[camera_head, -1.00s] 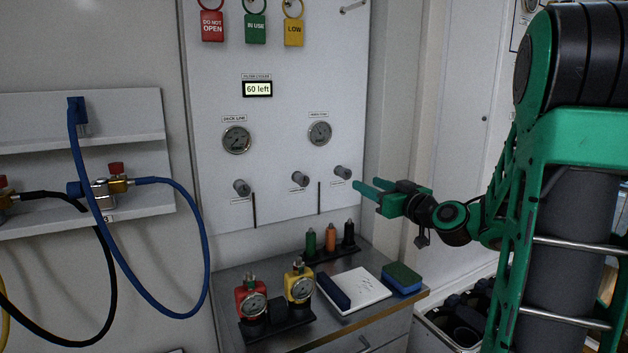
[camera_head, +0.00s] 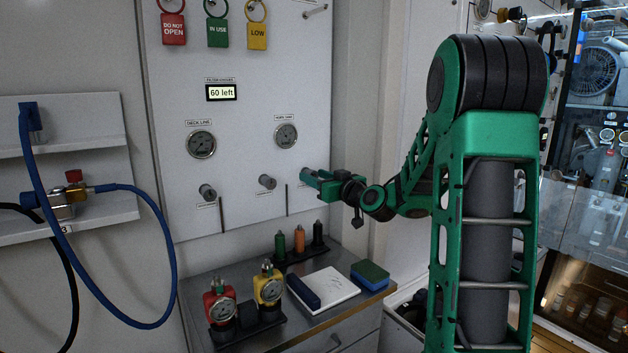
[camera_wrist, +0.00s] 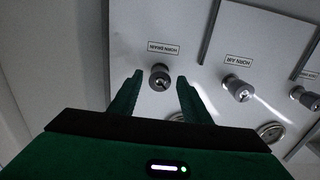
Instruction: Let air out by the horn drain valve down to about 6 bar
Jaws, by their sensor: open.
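The horn drain valve knob (camera_wrist: 159,76) is a small grey round knob on the white panel, with its "HORN DRAIN" label beside it, upside down in the wrist view. My gripper (camera_wrist: 160,80) is open, with one green finger on each side of this knob; I cannot tell whether they touch it. In the head view my gripper (camera_head: 306,177) is at the panel's right side and hides the knob. The right-hand gauge (camera_head: 285,136), apparently the horn one, is above it; its reading is too small to tell. The deck line gauge (camera_head: 201,144) is further left.
The horn air knob (camera_wrist: 237,88) is close beside the horn drain knob. Another knob (camera_head: 207,192) is further left. Below stands a metal counter (camera_head: 345,318) with red (camera_head: 219,308) and yellow (camera_head: 268,288) gauge units. A blue hose (camera_head: 160,225) hangs at left.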

